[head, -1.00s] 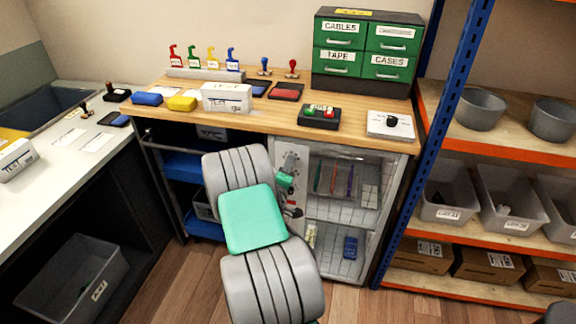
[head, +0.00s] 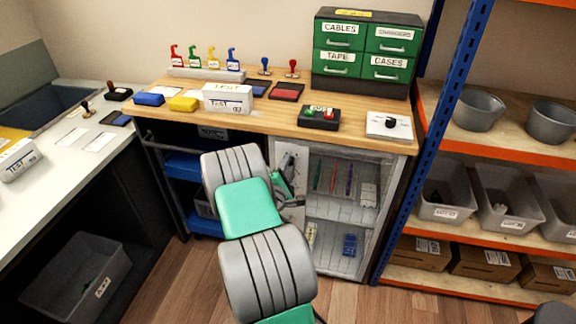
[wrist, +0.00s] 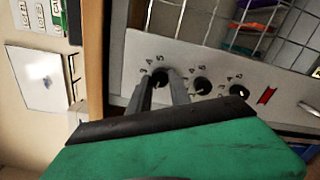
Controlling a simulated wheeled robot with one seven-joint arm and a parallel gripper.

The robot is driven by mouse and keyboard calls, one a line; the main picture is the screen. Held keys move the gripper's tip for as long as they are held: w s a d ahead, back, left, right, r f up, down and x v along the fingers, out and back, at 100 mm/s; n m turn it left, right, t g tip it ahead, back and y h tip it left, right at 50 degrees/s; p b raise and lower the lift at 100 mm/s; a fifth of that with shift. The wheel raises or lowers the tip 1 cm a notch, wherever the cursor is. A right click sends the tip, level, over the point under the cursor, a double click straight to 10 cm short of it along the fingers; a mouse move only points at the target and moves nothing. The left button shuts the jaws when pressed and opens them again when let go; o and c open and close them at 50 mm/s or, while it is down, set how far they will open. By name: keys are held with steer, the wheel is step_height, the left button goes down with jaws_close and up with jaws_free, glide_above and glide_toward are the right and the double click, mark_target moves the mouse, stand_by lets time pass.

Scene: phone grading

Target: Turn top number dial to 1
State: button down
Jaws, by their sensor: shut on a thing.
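The top number dial (wrist: 160,75) is a dark round knob on a pale metal panel (wrist: 135,60), with numbers printed around it. In the wrist view it is the leftmost of three knobs, nearest the wooden tabletop edge. My gripper (wrist: 164,86) is shut on this dial, one finger on each side, and the fingers cover part of it. Two more number dials, the middle one (wrist: 202,86) and the far one (wrist: 240,92), are free. The dial's exact setting cannot be read. In the head view the panel (head: 293,163) is partly hidden behind my arm.
A red mark (wrist: 267,95) and a handle (wrist: 308,108) lie beyond the dials. A wire-fronted cabinet (head: 340,225) stands right of the panel.

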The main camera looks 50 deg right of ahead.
steer(key=shift+n, duration=0.3)
steer(key=c, duration=1.2)
jaws_free()
steer(key=b+v, duration=0.1)
steer(key=v, duration=0.6)
steer(key=shift+s+a, duration=0.15)
steer(key=shift+a, duration=0.25)
